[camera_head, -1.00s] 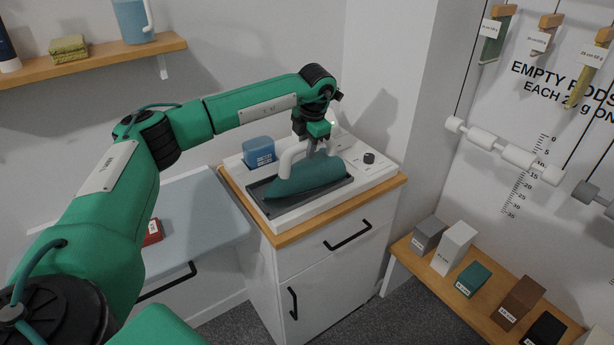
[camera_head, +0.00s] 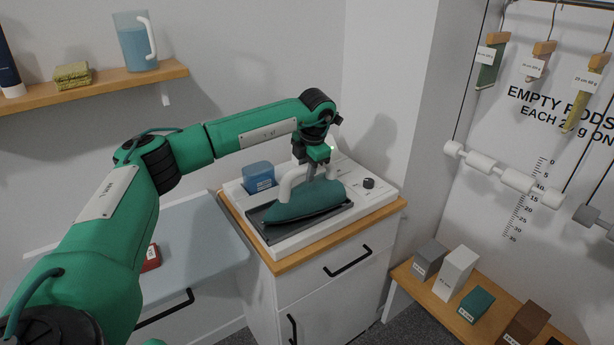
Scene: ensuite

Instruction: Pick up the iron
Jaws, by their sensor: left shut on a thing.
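The iron (camera_head: 303,203) has a dark teal body and a white handle. It is on or just above the dark plate of a white station on top of the cabinet; I cannot tell whether its sole touches the plate. My left gripper (camera_head: 313,174) reaches down from above and is shut on the iron's handle. The fingertips are small and partly hidden by the handle. My right gripper is not in view.
The white station (camera_head: 370,202) has a blue container (camera_head: 259,177) and a dark knob (camera_head: 368,183). A wooden shelf (camera_head: 100,88) holds a jug (camera_head: 134,42). A low bench (camera_head: 408,272) at right holds several blocks. A pale blue board (camera_head: 195,235) lies left of the cabinet.

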